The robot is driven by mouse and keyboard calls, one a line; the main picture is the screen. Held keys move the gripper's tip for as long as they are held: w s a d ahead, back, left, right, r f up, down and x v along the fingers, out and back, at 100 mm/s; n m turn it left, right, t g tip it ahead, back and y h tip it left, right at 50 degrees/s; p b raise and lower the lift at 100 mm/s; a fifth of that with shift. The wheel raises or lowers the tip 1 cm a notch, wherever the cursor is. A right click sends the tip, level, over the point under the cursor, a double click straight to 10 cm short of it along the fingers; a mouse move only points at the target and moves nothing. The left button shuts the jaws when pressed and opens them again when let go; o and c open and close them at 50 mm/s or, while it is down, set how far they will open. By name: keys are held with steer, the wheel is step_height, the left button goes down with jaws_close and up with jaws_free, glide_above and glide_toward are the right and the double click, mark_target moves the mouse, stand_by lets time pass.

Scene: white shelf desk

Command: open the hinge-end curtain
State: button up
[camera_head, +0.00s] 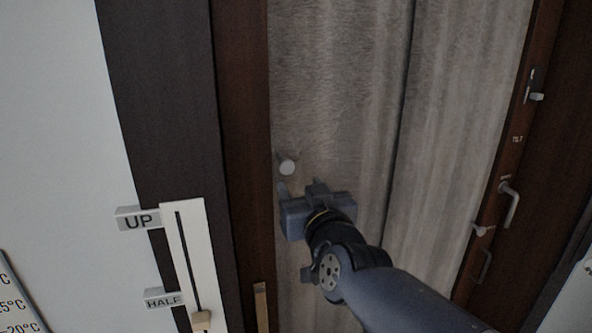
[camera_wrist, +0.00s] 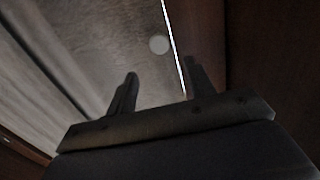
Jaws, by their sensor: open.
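Grey curtain cloth hangs in a dark wood frame as two panels that meet at a dark vertical line. The left panel (camera_head: 330,100), at the side away from the frame's handle, has a round pale knob (camera_head: 288,167) near its left edge. The right panel (camera_head: 455,120) has a small pale knob (camera_head: 482,229) near its right edge. My gripper (camera_head: 300,187) is open and empty, just below the left knob in the head view. In the wrist view the knob (camera_wrist: 159,45) shows beyond and between the fingertips (camera_wrist: 160,70), apart from them.
A curved handle (camera_head: 509,205) and a latch (camera_head: 535,97) sit on the frame's right side. At left, a white slider panel (camera_head: 188,245) has a pale slider (camera_head: 201,320) low down, beside signs UP (camera_head: 138,218) and HALF (camera_head: 164,299). A dark post (camera_head: 160,100) stands nearby.

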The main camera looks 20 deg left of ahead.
mark_target(287, 167)
steer(key=p+x, duration=0.1)
steer(key=x, duration=0.7)
steer(key=shift+w+a, duration=0.15)
steer(key=shift+w, duration=0.15)
jaws_close()
